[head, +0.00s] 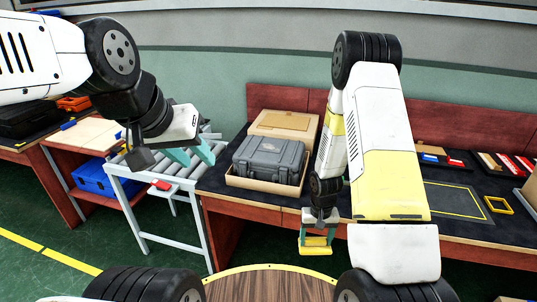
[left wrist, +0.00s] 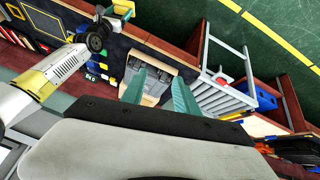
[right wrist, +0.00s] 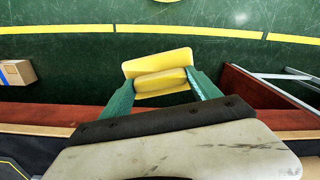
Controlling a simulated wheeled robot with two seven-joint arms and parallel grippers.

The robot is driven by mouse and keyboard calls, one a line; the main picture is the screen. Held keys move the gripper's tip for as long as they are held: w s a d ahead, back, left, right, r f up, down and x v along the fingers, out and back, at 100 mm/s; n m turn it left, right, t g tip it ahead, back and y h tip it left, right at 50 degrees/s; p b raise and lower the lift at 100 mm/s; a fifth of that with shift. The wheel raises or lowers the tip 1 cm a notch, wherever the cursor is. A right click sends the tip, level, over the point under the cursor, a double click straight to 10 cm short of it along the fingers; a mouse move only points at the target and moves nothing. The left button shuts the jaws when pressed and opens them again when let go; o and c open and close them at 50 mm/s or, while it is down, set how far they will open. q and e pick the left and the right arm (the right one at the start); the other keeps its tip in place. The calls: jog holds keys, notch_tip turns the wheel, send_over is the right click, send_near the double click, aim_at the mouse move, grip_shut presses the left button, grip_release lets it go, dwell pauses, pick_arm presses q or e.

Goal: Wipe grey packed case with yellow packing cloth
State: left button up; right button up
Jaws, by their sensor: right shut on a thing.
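The grey packed case (head: 268,160) sits closed in a shallow tan tray (head: 262,187) on the dark worktop. It also shows between the left fingers in the left wrist view (left wrist: 153,72). My right gripper (head: 317,236) is shut on the yellow packing cloth (head: 316,247) and holds it in front of the table's front edge, to the right of the case. The cloth shows between the teal fingers in the right wrist view (right wrist: 160,74). My left gripper (head: 192,156) is open and empty, over the roller conveyor to the left of the case.
A tan box (head: 285,124) stands behind the case. The roller conveyor (head: 150,183) lies left of the table, with a blue crate (head: 93,178) beyond it. On the right of the worktop are a yellow-outlined dark mat (head: 455,199) and a small yellow frame (head: 499,205).

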pick_arm(q)
jog(key=shift+w+r, duration=0.1)
jog(key=shift+w, duration=0.15)
jog(key=c, duration=0.6)
jog(key=shift+m, duration=0.3)
jog(key=w+r, duration=0.1)
jog(key=w, duration=0.4)
jog(key=w+r, duration=0.1)
jog(key=w, duration=0.4)
jog(key=w+r, duration=0.1)
jog(key=w, duration=0.5)
jog(key=shift+w, duration=0.1)
grip_shut()
jog(key=m, duration=0.2)
send_over(241, 146)
jog(key=s, duration=0.2)
jog(key=shift+g+y, duration=0.3)
jog(key=f, duration=2.3)
jog(key=shift+s+a+f, duration=0.15)
jog(key=shift+a+f, duration=0.2)
jog(key=shift+f, duration=2.75)
jog(key=shift+f, duration=0.4)
jog(key=shift+r, duration=3)
